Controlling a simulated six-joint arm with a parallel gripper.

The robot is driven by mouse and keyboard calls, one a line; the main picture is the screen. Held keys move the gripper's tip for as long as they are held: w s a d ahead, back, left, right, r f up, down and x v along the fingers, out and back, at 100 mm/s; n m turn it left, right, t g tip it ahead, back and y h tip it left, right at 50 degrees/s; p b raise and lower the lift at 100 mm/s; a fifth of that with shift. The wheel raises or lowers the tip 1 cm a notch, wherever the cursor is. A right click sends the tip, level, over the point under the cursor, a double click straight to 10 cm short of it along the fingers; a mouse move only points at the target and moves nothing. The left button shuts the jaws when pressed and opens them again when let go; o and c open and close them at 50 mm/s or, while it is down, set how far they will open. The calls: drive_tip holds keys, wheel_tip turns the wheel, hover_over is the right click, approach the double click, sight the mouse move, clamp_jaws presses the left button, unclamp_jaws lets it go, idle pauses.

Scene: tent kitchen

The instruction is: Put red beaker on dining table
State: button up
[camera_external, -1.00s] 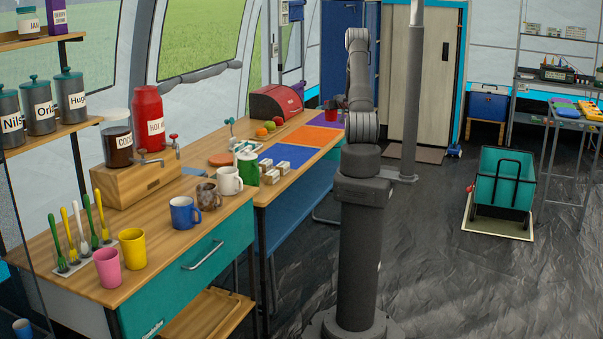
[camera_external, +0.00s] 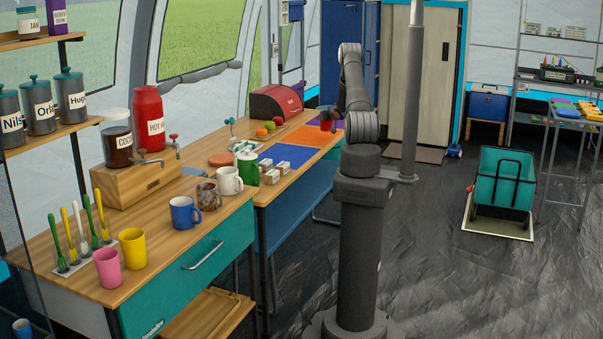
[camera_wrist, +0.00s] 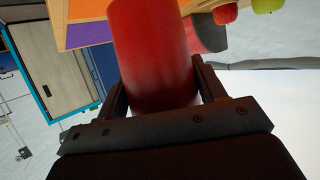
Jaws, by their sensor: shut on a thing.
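The red beaker (camera_external: 326,125) shows small beside my gripper (camera_external: 329,121), over the far right end of the dining table (camera_external: 274,191) near the orange mat (camera_external: 311,138). In the wrist view the red beaker (camera_wrist: 155,50) fills the space between the two fingers of my gripper (camera_wrist: 160,88), which is shut on it. The wooden table with orange and purple mats shows behind the beaker at the top of the wrist view. Whether the beaker's base touches the table cannot be told.
A red bread box (camera_external: 276,103) and some fruit (camera_external: 266,129) stand at the table's back. A grey pole (camera_external: 410,100) stands right of my arm.

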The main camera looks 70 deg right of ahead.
sight(325, 125)
drive_tip(key=shift+w+f, duration=0.4)
drive_tip(key=shift+w, duration=0.15)
drive_tip(key=shift+f, duration=1.9)
drive_tip(key=shift+f, duration=0.15)
drive_tip(key=o, duration=1)
drive_tip(key=shift+r, duration=0.2)
drive_tip(key=v, duration=1.2)
drive_tip(key=shift+f, duration=0.15)
